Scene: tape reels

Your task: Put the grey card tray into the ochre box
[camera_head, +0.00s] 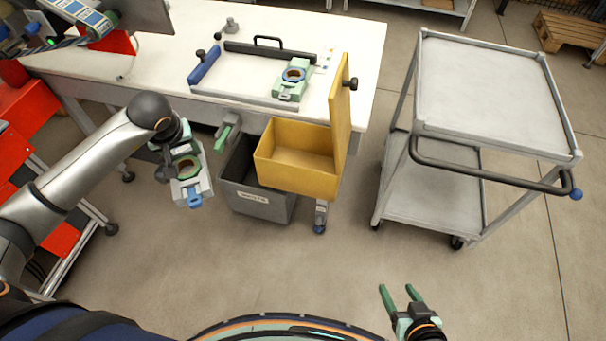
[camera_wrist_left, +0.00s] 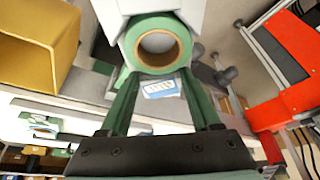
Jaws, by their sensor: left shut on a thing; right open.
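The grey card tray (camera_head: 184,192), a pale grey piece carrying a green reel with a tan ring and a blue tab, is held in the air by my left gripper (camera_head: 187,152). In the left wrist view the green fingers (camera_wrist_left: 160,88) are shut on the tray (camera_wrist_left: 111,14), with the reel between and beyond them. The ochre box (camera_head: 297,178) is at the table's front edge, right of the tray and apart from it. Its lid stands upright and its visible inside looks empty. The box also shows in the left wrist view (camera_wrist_left: 35,45). My right gripper (camera_head: 399,291) is open and empty, low right.
A dark grey labelled bin (camera_head: 258,203) stands below and left of the box. The white table (camera_head: 350,45) bears another green piece with a reel (camera_head: 292,78). A grey trolley (camera_head: 490,85) stands at the right. Red equipment (camera_head: 22,150) is at the left.

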